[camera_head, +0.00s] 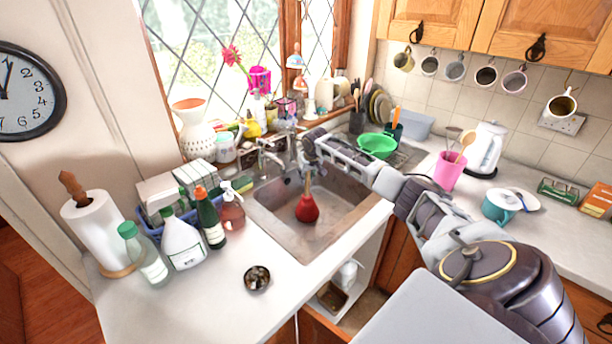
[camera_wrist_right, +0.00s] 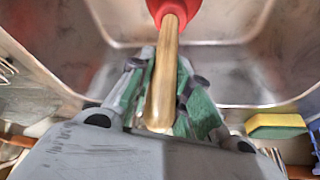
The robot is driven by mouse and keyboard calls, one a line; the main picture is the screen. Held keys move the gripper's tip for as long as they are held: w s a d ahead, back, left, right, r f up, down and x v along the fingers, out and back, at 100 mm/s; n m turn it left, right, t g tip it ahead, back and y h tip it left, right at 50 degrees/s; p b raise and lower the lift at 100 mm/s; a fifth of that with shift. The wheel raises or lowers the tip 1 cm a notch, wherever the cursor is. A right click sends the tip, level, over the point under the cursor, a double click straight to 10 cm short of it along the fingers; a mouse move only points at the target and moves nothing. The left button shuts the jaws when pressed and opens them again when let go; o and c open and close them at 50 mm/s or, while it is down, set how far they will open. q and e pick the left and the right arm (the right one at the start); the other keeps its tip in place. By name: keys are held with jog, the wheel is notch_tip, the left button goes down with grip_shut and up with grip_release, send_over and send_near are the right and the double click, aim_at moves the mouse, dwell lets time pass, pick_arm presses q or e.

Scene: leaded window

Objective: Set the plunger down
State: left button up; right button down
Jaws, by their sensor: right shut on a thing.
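The plunger has a red rubber cup (camera_head: 307,209) and a wooden handle. In the head view it hangs upright, cup down, over or in the metal sink (camera_head: 345,212); I cannot tell whether the cup touches the sink bottom. My right gripper (camera_head: 308,172) reaches in from the right above the sink. In the right wrist view the gripper (camera_wrist_right: 160,95) is shut on the wooden handle (camera_wrist_right: 165,75), with green-padded fingers on both sides. The red cup (camera_wrist_right: 175,10) shows beyond the fingertips at the top. My left gripper is not in view.
Bottles (camera_head: 183,240) and a blue rack crowd the counter left of the sink. A small dark round dish (camera_head: 257,279) sits in front of them. A green bowl (camera_head: 377,146) and pink cup (camera_head: 448,171) stand to the right. The front left counter is mostly clear.

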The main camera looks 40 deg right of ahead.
jog(key=shift+f, duration=0.1)
jog(key=c, duration=1.3)
grip_release()
jog(key=shift+w+b+v, duration=0.1)
jog(key=shift+b+v, duration=0.15)
jog(key=shift+v, duration=3)
jog(key=shift+w+b+v, duration=0.15)
jog(key=shift+b+v, duration=0.1)
jog(key=shift+v, duration=3)
